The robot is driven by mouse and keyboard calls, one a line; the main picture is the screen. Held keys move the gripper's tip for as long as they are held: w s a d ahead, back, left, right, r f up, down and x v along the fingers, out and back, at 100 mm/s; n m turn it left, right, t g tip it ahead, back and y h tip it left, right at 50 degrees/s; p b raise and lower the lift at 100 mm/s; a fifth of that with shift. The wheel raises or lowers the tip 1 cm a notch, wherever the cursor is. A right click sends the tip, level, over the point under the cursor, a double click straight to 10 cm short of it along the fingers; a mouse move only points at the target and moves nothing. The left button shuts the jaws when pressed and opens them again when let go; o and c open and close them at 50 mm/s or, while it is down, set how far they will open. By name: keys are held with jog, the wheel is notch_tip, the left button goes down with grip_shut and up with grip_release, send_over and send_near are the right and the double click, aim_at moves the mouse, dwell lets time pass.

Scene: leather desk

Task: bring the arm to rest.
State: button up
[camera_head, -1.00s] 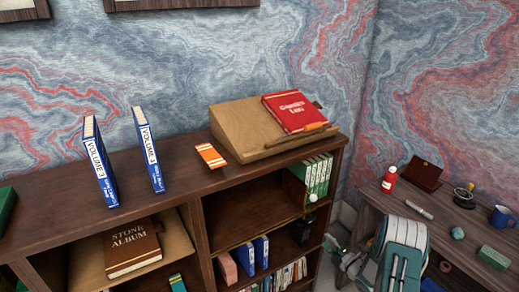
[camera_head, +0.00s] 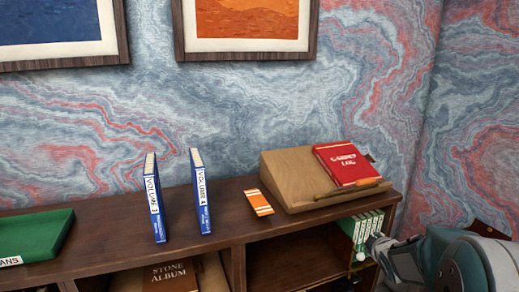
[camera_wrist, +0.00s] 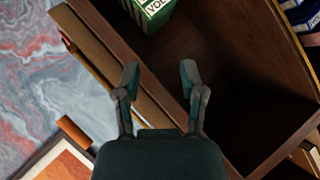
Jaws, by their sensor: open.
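My gripper (camera_wrist: 159,76) shows in the wrist view with its two dark fingers spread apart and nothing between them. Beyond the fingertips is the open compartment of the wooden bookcase (camera_wrist: 235,75), with a green volume (camera_wrist: 150,8) at the top of that view. In the head view my arm reaches in at the lower right, in front of the bookcase's right end. The fingers are hard to make out there. The bookcase top (camera_head: 110,235) shows across the lower part of the head view.
Two blue volumes (camera_head: 154,200) (camera_head: 201,195) stand on the bookcase top. An orange card (camera_head: 259,202), a sloped wooden stand (camera_head: 285,185) with a red book (camera_head: 346,163), and a green box (camera_head: 35,235) are there too. Green volumes (camera_head: 360,228) fill the compartment's right end.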

jog(key=s+a+r+m+g, duration=0.2)
jog(key=s+a+r+m, duration=0.15)
jog(key=s, duration=0.45)
jog(key=s+a+r+m+g, duration=0.1)
jog(key=s+a+r+m, duration=0.2)
jog(key=s+a+r, duration=0.3)
jog(key=s+a+f+m+g+y, duration=0.1)
jog(key=s+a+m, duration=0.1)
jog(key=s, duration=0.8)
jog(key=s+a+f+m+g+y, duration=0.1)
jog(key=s+a, duration=0.4)
jog(key=s, duration=0.5)
jog(key=shift+a+m+g, duration=0.15)
jog(key=shift+m+g, duration=0.3)
jog(key=shift+g, duration=0.35)
